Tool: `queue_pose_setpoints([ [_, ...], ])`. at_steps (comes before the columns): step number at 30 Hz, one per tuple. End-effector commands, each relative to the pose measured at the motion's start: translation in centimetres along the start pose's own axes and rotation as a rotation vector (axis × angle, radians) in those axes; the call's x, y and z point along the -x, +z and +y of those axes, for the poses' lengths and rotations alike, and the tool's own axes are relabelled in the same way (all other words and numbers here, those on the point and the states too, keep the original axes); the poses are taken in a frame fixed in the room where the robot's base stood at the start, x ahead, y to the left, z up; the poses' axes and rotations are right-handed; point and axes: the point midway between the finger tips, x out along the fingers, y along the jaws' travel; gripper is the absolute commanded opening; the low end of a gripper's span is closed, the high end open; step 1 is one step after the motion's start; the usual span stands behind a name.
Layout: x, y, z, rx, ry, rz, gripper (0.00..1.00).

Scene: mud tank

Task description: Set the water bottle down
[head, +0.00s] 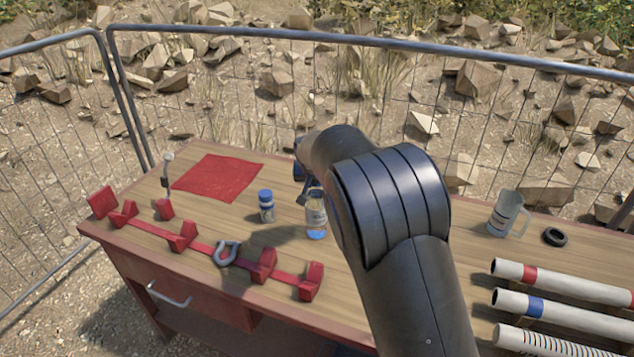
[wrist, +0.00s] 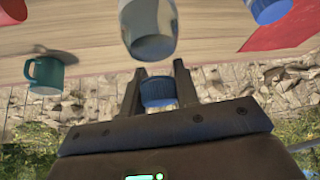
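The clear water bottle (head: 316,215) is upright over the wooden table (head: 225,215), with blue at its base. In the head view my arm hides most of the gripper. The bottle's base is at or close to the tabletop; I cannot tell whether it touches.
A small blue-capped jar (head: 266,207) stands left of the bottle. A red cloth (head: 218,177) lies behind it. A red rack (head: 215,246) runs along the front left. A green mug (wrist: 46,74) shows in the wrist view. A clear jug (head: 506,213), black ring (head: 554,236) and tubes (head: 560,305) are right.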

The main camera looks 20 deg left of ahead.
Motion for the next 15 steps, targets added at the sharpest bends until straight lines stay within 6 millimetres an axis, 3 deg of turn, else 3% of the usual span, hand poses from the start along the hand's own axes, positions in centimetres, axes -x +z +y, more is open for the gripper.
queue_pose_setpoints([
  [8, -0.02, 0.04, 0.02, 0.000, 0.000, -0.001, 0.50],
  [15, 0.09, -0.03, 0.01, 0.000, 0.000, -0.001, 0.50],
])
